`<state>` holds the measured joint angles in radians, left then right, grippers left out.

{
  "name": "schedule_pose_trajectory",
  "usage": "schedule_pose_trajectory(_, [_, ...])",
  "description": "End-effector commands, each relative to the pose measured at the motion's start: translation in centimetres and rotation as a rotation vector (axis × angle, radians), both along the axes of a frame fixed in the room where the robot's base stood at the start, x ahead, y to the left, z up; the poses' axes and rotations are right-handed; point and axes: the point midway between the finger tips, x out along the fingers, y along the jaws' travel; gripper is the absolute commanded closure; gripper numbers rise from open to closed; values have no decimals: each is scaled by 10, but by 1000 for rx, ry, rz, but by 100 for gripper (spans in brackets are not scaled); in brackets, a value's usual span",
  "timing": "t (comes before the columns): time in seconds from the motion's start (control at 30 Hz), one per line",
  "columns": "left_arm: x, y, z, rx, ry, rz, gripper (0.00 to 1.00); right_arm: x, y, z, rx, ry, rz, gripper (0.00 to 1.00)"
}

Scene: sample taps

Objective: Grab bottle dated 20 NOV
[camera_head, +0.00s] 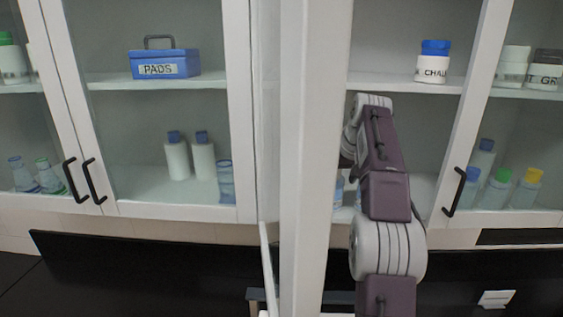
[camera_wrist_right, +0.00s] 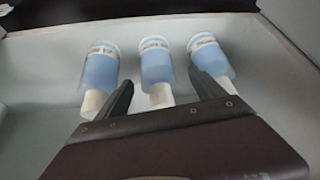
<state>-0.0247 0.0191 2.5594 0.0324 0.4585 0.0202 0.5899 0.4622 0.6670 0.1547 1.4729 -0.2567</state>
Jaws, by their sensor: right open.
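Three bottles with blue bodies and white ends stand in a row in the right wrist view: left (camera_wrist_right: 100,72), middle (camera_wrist_right: 156,68) and right (camera_wrist_right: 212,60). Each has dark print on a pale band, too small to read, so I cannot tell which is dated 20 NOV. My right gripper (camera_wrist_right: 161,78) is open; its fingers point toward the row, on either side of the middle bottle in the picture. I cannot tell if they touch. In the head view my right arm reaches into the cabinet, hiding its gripper; a bluish bottle (camera_head: 338,191) partly shows beside it. My left gripper is not in view.
A white open door (camera_head: 305,150) stands left of my right arm. A jar marked CHALK (camera_head: 433,62) sits on the shelf above. Closed glass cabinets flank this bay, holding a blue PADS box (camera_head: 165,63) and several bottles. A dark counter (camera_head: 150,275) lies below.

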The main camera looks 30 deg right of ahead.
Motion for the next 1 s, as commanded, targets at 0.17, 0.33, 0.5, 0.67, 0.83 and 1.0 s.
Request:
schedule_pose_trajectory(0.17, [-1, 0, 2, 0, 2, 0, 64, -3, -5, 8, -8, -7, -3, 21])
schedule_pose_trajectory(0.33, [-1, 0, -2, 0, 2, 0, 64, 9, -7, -14, -5, -5, -2, 21])
schedule_pose_trajectory(0.5, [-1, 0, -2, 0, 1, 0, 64, 17, -10, -25, -7, -8, -3, 21])
schedule_pose_trajectory(0.67, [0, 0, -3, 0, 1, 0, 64, 22, -11, -38, -5, -5, -2, 21])
schedule_pose_trajectory(0.83, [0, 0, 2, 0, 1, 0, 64, 36, -15, -63, -6, -6, -3, 21])
schedule_pose_trajectory(1.0, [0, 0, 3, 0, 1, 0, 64, 41, -17, -71, -8, -8, -3, 21])
